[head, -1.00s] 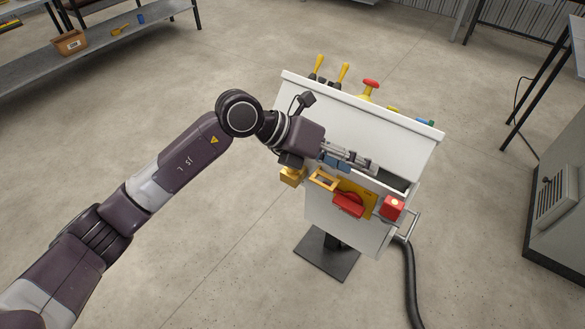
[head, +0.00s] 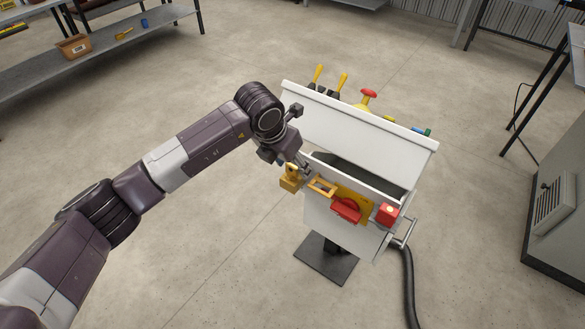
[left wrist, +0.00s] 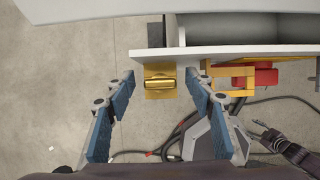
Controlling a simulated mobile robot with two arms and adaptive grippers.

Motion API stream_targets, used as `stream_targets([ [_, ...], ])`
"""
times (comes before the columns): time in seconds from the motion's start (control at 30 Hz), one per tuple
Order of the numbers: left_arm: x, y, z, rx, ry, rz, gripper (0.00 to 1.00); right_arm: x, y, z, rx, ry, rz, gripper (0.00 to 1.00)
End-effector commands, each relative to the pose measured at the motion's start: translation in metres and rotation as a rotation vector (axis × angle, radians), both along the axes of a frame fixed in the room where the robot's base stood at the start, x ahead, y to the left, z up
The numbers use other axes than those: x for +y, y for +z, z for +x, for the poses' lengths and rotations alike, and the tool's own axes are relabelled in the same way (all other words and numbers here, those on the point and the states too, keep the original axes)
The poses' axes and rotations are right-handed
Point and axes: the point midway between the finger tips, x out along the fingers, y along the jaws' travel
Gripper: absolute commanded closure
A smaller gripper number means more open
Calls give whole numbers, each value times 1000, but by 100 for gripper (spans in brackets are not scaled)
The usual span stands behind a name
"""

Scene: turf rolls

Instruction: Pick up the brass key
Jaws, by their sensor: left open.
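A brass-coloured block (head: 290,180) with a rounded top piece sits at the left end of the white cabinet's front edge. It looks like a padlock; I cannot make out a separate key shape. In the left wrist view the brass block (left wrist: 160,88) lies between my finger pads, with a gap on each side. My left gripper (head: 293,166) is open and empty, right above the block, and partly hidden by its wrist in the head view. What looks like my right gripper (left wrist: 262,130) shows small at the lower right of the left wrist view.
The white cabinet (head: 360,130) has an open compartment (head: 365,174) behind the edge. Along its front are a yellow frame (head: 322,187), a red handle (head: 346,210) and a red lamp box (head: 387,214). Levers and a red knob (head: 369,93) stand behind. A hose (head: 409,285) hangs at right.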

Motion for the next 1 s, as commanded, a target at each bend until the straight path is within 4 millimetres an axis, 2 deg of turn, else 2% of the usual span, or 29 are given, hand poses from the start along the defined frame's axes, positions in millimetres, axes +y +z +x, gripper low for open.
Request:
stream_targets([
  [0.3, -2, -6, 2, 0, -1, -1, 52, -4, 1, 0, 1, 3, -5, 52],
  [0.7, -2, -6, 1, 0, -1, -1, 96, -8, 1, -1, 1, 4, -9, 52],
  [1.0, -2, -3, 2, -1, -1, -2, 97, -7, 0, -1, 0, 4, -9, 52],
])
